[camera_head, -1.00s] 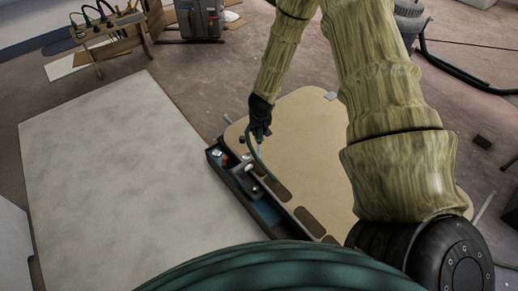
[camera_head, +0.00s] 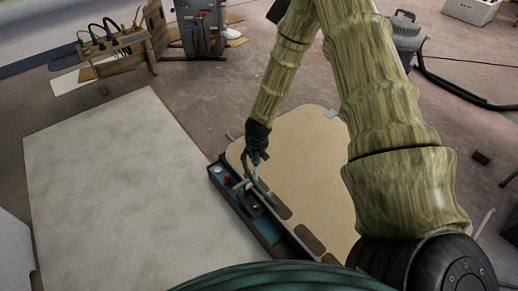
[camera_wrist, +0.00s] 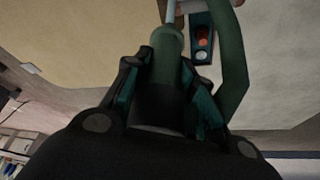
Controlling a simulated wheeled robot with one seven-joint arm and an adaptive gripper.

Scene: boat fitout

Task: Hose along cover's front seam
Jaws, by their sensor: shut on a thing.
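My gripper (camera_head: 257,152) is shut on a green hose (camera_head: 262,188) at the near left part of the tan cover (camera_head: 315,165). In the wrist view, the hose (camera_wrist: 234,65) bends beside a green and black cylindrical piece (camera_wrist: 166,75) between my fingers (camera_wrist: 165,90). The hose hangs down towards the cover's front edge, beside a narrow dark tray (camera_head: 240,207). Whether the hose touches the cover or its seam is too small to tell. The tan cover also shows in the wrist view (camera_wrist: 75,40).
Dark oval patches (camera_head: 308,238) line the cover's front edge. A large pale panel (camera_head: 120,190) lies left of the tray. At the back stand a wooden rack with coloured hoses (camera_head: 115,42) and a grey cabinet (camera_head: 200,28). A black hose (camera_head: 470,95) lies on the floor at right.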

